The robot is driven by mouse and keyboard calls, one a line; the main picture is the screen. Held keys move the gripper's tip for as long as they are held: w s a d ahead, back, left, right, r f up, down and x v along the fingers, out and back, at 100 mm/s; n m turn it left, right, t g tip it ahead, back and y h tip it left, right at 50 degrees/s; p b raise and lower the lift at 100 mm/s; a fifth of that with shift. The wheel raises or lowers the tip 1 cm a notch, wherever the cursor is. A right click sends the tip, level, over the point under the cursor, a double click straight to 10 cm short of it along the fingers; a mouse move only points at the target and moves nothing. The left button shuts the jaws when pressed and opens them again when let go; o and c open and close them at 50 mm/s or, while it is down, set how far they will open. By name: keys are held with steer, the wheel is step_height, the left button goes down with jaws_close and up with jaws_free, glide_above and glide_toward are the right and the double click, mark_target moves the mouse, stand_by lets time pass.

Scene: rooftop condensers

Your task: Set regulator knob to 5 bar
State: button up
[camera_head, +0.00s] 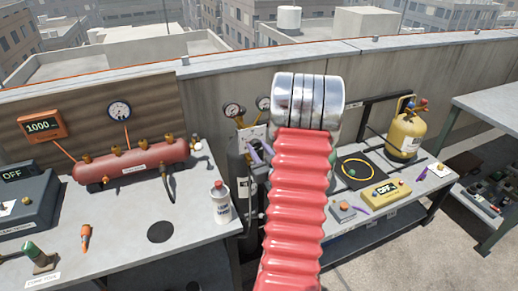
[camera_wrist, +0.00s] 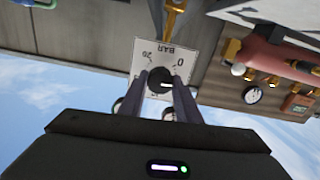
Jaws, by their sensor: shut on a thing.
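The black regulator knob (camera_wrist: 160,79) sits on a white dial plate (camera_wrist: 147,52) marked BAR, 0 and 20, upside down in the wrist view. My gripper (camera_wrist: 161,82) is shut on the knob, with one dark finger on each side. The fingers cover part of the scale, and I cannot read the setting. In the head view the white plate (camera_head: 258,131) shows below two round gauges (camera_head: 232,110), partly behind my red arm. The knob and fingertips are hard to make out there.
Left, a bench holds a red manifold (camera_head: 130,161) with a gauge, an orange 1000 display (camera_head: 42,126) and a white bottle (camera_head: 220,203). Right, a lower bench carries a yellow cylinder (camera_head: 404,137), a yellow box (camera_head: 386,193) and small tools. A parapet wall runs behind.

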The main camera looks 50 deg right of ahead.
steer(key=m, duration=0.5)
steer(key=shift+s+d, duration=0.15)
steer(key=shift+r+m, duration=0.1)
steer(key=shift+m, duration=0.2)
steer(key=o, duration=1.1)
steer(key=shift+c, duration=0.2)
steer(key=v, duration=1.3)
steer(key=shift+s+a, duration=0.2)
steer(key=shift+s, duration=0.1)
steer(key=shift+f, duration=0.25)
